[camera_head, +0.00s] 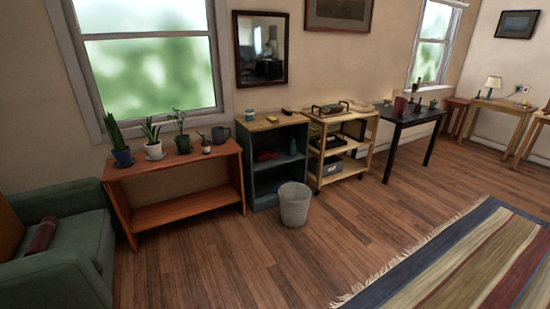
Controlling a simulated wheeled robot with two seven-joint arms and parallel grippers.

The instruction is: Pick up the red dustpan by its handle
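I cannot make out the red dustpan for certain. A small red object (266,155) lies on the upper inside shelf of the blue-grey cabinet (263,182); it is too small to tell what it is or whether it has a handle. A dark red upright object (399,107) stands on the black table (410,117) further right, and its kind is also unclear. Neither of my grippers is in view.
A plant bench (175,168) stands left of the cabinet, a green armchair (75,240) at far left. A wastebasket (294,205) stands before the cabinet's right side. A wooden cart (342,150) is beside it. A striped rug (460,262) lies right; the middle floor is bare.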

